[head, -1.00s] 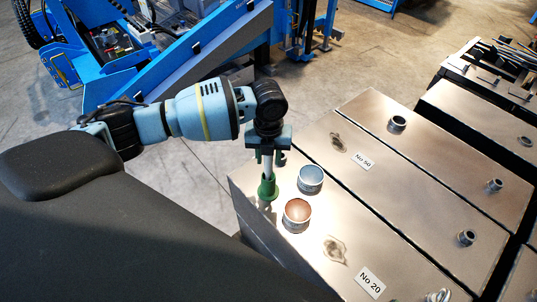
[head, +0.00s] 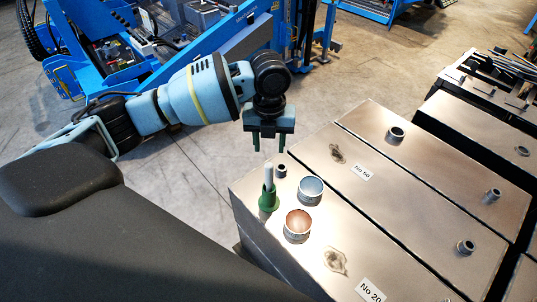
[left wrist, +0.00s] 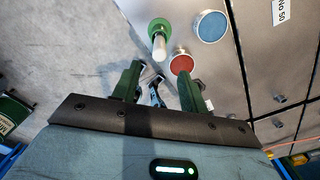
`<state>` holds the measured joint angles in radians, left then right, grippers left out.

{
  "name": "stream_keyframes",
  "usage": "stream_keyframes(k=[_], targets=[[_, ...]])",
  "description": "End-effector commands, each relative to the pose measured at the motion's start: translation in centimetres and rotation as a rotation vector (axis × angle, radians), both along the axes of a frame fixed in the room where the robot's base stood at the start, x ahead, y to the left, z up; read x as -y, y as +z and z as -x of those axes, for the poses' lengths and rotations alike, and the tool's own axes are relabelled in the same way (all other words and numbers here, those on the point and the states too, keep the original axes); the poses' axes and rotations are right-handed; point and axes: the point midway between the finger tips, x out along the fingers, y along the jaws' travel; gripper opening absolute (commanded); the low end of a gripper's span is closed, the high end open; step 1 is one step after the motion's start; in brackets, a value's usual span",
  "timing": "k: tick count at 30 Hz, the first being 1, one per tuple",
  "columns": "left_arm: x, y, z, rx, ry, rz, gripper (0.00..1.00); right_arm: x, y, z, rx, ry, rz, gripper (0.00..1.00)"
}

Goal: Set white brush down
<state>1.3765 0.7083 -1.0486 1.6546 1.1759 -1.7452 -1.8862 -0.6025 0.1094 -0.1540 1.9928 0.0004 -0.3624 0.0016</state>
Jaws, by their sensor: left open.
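The white brush (head: 268,177) stands upright on the near left end of the metal box top, its white handle rising from a flared green base (head: 269,199). Whether that green part is a holder or part of the brush I cannot tell. In the left wrist view the brush (left wrist: 159,47) lies beyond the fingertips. My left gripper (head: 268,149) is open and empty, fingers pointing down, just above the handle's top and apart from it. A sieve with grey-blue mesh (head: 311,188) and one with copper mesh (head: 298,223) sit right of the brush. My right gripper is not in view.
A small dark ring (head: 282,170) sits beside the brush. Long metal boxes with pipe stubs (head: 396,134) and labels (head: 362,172) extend right. Blue machinery (head: 215,45) stands on the floor behind my left arm. The box's left edge is close to the brush.

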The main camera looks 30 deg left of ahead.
Motion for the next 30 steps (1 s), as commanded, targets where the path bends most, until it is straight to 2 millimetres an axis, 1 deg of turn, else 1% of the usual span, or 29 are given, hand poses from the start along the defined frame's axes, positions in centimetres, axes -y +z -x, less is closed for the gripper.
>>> stream_keyframes(k=[1,3,6,20,23,25,26,30], targets=[[0.0,0.8,-0.1,0.003,0.000,0.001,0.43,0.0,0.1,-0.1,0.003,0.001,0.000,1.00],[0.0,1.5,0.0,0.003,0.001,0.001,0.43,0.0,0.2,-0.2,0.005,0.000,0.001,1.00],[0.0,2.0,0.0,0.001,0.001,0.000,0.43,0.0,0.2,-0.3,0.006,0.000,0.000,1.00],[0.1,2.1,0.0,0.000,0.001,0.001,0.43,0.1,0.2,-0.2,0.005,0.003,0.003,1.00],[0.7,1.2,0.2,0.002,0.019,0.017,0.43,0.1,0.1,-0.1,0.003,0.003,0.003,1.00],[1.6,-0.3,0.5,0.009,0.055,0.044,0.43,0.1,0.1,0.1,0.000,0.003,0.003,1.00],[2.2,-1.2,0.7,0.012,0.076,0.059,0.43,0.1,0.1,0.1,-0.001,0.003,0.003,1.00],[5.5,-5.8,1.9,0.033,0.221,0.165,0.43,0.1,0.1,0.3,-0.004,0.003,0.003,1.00]])
